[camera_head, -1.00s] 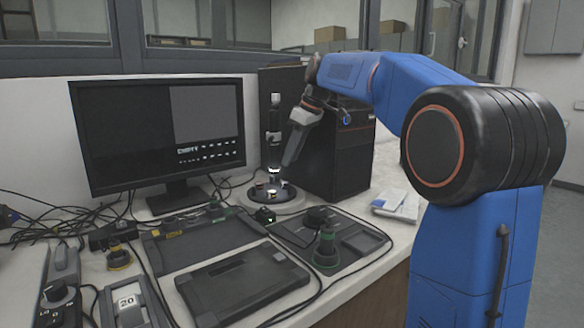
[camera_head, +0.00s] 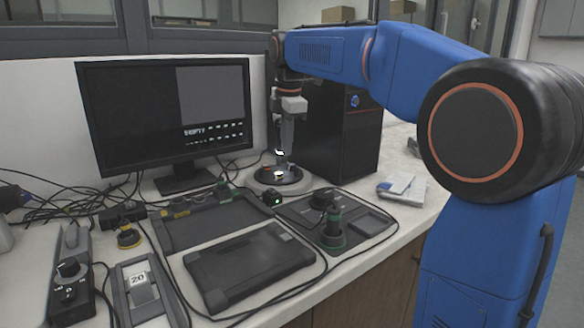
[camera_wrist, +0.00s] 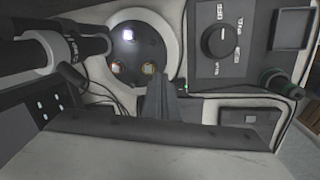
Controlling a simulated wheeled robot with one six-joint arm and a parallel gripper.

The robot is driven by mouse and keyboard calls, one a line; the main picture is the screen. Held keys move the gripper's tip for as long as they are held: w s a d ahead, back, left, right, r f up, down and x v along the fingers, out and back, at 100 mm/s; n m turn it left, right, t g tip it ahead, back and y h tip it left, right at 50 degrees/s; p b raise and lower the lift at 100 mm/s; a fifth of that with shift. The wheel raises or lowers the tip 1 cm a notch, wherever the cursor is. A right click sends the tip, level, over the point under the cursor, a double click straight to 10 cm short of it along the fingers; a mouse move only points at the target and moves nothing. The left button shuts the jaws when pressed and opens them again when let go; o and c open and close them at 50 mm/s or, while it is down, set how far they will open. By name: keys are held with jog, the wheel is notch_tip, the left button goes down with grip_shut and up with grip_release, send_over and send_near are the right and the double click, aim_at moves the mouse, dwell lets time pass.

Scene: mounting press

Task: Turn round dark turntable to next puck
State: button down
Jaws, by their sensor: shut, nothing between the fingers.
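The round dark turntable (camera_head: 293,184) sits in a pale round base on the bench, in front of the black computer tower. In the wrist view the dark disc (camera_wrist: 136,51) carries small round pucks. One puck (camera_wrist: 127,33) at the far side is brightly lit; two others, a left one (camera_wrist: 117,67) and a right one (camera_wrist: 149,68), lie nearer. My gripper (camera_head: 285,152) points down over the turntable. In the wrist view its shut, empty fingers (camera_wrist: 159,88) reach the disc's near right edge, beside the right puck. I cannot tell whether they touch the disc.
A scope tube (camera_wrist: 68,47) reaches over the disc from the left in the wrist view. A knob panel (camera_wrist: 222,40) lies to its right. The monitor (camera_head: 165,110) stands left and the computer tower (camera_head: 345,140) behind right. Cables and dark panels cover the bench front.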

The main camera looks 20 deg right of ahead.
jog(key=s+a+n+h, duration=0.2)
jog(key=a+n, duration=0.1)
jog(key=n, duration=0.3)
jog(key=n+h, duration=0.1)
jog(key=n, duration=0.1)
send_near(294, 179)
jog(key=shift+t, duration=0.4)
jog(key=f, duration=0.1)
jog(key=s+f, duration=0.1)
jog(key=f, duration=0.1)
jog(key=a+f, duration=0.1)
jog(key=f, duration=0.1)
jog(key=shift+s+a+f, duration=0.1)
jog(key=shift+s+f, duration=0.05)
jog(key=shift+s, duration=0.2)
jog(key=shift+w+d, duration=0.8)
jog(key=shift+w, duration=0.05)
jog(key=shift+w+d, duration=0.6)
jog(key=shift+w, duration=0.05)
